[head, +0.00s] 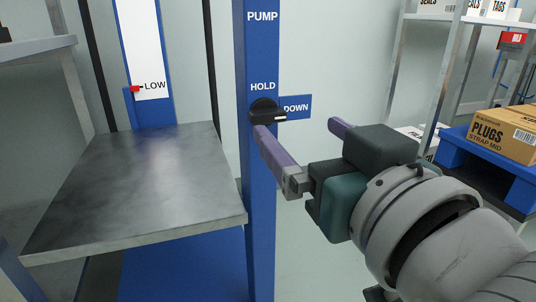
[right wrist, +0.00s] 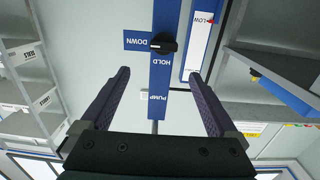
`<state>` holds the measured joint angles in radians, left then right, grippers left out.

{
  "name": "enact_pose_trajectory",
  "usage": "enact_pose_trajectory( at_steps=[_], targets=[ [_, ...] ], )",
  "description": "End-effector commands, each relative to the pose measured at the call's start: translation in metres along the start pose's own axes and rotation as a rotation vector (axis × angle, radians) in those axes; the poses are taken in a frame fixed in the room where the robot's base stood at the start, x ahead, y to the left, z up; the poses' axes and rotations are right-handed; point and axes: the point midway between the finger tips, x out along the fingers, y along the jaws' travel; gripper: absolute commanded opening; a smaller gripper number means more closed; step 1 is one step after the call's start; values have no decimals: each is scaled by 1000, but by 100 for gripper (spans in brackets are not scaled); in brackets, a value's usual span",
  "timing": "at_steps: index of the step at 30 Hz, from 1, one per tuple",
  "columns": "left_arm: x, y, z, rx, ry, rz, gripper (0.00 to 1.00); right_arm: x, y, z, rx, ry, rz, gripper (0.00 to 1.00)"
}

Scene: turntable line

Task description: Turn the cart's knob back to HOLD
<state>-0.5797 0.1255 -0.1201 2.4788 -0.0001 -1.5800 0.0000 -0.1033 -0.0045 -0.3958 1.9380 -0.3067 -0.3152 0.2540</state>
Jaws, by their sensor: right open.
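The black knob (head: 265,112) sits on the cart's blue post (head: 260,200), just below the word HOLD. Its handle lies crosswise, with its white-marked end toward the DOWN label (head: 297,106) on the right. The knob also shows in the right wrist view (right wrist: 164,43), past the fingertips, marked end toward DOWN. My right gripper (head: 300,127) is open and empty, with purple fingers spread wide. In the head view its left fingertip appears just below the knob; the right wrist view shows the knob ahead between the fingers, apart from them. My left gripper is not in view.
The cart's grey metal platform (head: 140,190) is empty, left of the post. A red pointer (head: 135,89) stands at LOW on the white scale. At right, a PLUGS box (head: 490,130) sits on a blue stand beside metal shelving (head: 445,80).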

Motion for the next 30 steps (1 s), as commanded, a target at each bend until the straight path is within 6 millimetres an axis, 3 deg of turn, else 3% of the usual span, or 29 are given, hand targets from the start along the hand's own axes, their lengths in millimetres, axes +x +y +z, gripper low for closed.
enact_pose_trajectory(
  at_steps=[1, 8, 21, 30],
  targets=[
    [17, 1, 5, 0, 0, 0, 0, 2, -2, 15, -1, 14, -6, 95],
    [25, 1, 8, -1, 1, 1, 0, 11, -5, 16, -3, 36, -14, 95],
    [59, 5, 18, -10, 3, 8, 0, 80, -6, 14, -3, 35, -14, 95],
    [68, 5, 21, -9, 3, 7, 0, 102, -6, 11, -3, 33, -14, 95]
  ],
)
